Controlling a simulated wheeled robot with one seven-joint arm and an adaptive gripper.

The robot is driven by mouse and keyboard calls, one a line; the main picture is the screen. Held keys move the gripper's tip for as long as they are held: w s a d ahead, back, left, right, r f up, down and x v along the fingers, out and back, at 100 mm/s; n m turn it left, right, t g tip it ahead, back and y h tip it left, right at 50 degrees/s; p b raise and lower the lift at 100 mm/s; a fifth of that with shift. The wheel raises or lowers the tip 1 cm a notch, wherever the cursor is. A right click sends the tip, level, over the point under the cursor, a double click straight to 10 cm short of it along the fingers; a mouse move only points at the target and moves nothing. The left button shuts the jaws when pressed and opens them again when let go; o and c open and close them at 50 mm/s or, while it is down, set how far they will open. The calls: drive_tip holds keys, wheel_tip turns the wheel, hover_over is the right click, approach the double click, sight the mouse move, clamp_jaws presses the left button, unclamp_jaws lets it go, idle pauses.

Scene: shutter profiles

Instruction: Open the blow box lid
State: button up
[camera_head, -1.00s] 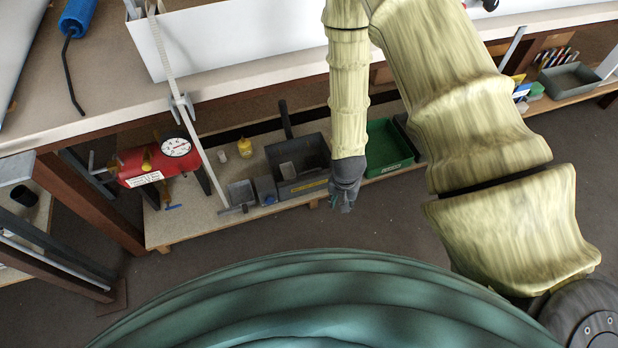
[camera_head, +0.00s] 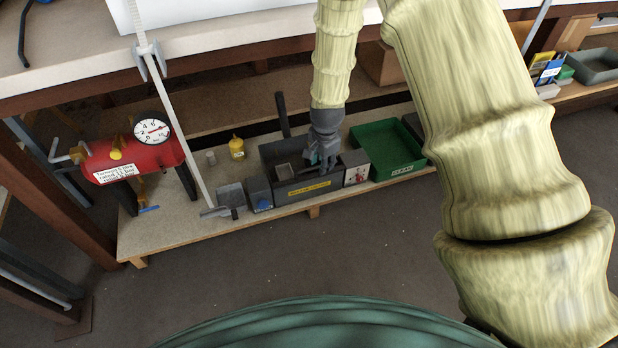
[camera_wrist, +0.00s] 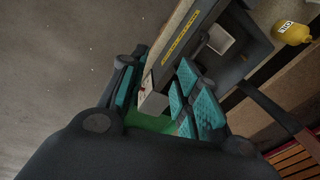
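The blow box is most likely the dark grey box (camera_head: 284,197) with a yellow label on its front, on the low shelf. It also shows in the wrist view (camera_wrist: 166,69). A light grey piece lies inside its visible hollow. A dark upright bar (camera_head: 283,113) rises at its back. I cannot tell which part is the lid. My gripper (camera_head: 322,160) is over the right part of the box.
A green tray (camera_head: 388,140) stands right of the box, with a small grey switch box (camera_head: 355,175) between. A yellow bottle (camera_head: 237,148), a red tank with a gauge (camera_head: 130,160) and a slanted pale post (camera_head: 182,120) are at the left. The workbench (camera_head: 75,68) overhangs the shelf.

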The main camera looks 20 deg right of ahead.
drive_tip(key=m+b, duration=0.2)
drive_tip(key=b, duration=0.4)
approach(309, 170)
wheel_tip(309, 170, up, 2)
drive_tip(key=s+d, duration=0.1)
drive_tip(key=s, duration=0.1)
drive_tip(key=shift+w+m+b, duration=0.5)
drive_tip(key=shift+w+b, duration=0.3)
drive_tip(key=shift+b, duration=0.35)
drive_tip(key=f+b, duration=0.1)
drive_tip(key=f, duration=0.2)
drive_tip(key=w+f+b, duration=0.1)
drive_tip(key=f+b, duration=0.1)
drive_tip(key=f, duration=0.1)
drive_tip(key=w+f+b, duration=0.1)
drive_tip(key=f, duration=0.2)
drive_tip(key=shift+a+f+b, duration=0.2)
drive_tip(key=shift+f+b, duration=0.15)
clamp_jaws()
drive_tip(key=shift+a, duration=0.15)
drive_tip(key=shift+r, duration=0.1)
